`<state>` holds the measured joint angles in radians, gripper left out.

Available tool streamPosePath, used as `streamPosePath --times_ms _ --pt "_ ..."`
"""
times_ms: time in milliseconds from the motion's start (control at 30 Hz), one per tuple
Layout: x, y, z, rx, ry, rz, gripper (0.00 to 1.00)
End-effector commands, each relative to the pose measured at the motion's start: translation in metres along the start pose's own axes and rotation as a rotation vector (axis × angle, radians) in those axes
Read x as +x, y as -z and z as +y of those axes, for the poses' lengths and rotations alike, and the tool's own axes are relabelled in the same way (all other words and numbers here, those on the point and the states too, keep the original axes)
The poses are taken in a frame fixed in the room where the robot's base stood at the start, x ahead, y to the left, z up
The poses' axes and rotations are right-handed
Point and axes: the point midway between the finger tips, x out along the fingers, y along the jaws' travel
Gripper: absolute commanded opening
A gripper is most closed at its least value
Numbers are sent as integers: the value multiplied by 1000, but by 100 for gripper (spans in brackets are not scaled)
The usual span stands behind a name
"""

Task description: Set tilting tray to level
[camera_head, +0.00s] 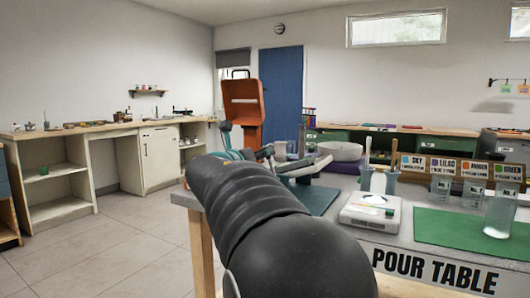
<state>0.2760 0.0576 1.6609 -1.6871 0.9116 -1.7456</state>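What looks like the tilting tray is a light grey, shallow tray (306,168) on the pour table, just past my arm in the middle of the view. It appears sloped, but my arm covers its near left part and I cannot tell the exact angle. A teal mat (318,199) lies under or in front of it. My black ribbed arm fills the lower middle. Small dark and teal parts show past it beside the tray's left end. My gripper's fingers cannot be made out there, nor whether they touch the tray.
An orange upright piece (243,103) stands behind. Open floor (120,250) lies left.

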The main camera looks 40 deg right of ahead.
Motion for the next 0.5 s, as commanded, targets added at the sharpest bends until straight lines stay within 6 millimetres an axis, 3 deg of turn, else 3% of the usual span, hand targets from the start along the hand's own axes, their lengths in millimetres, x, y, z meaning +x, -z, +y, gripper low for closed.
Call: streamPosePath --times_ms 200,500 --pt "32 0 0 -1 2 1 55" --pt "45 0 0 0 0 1 55"
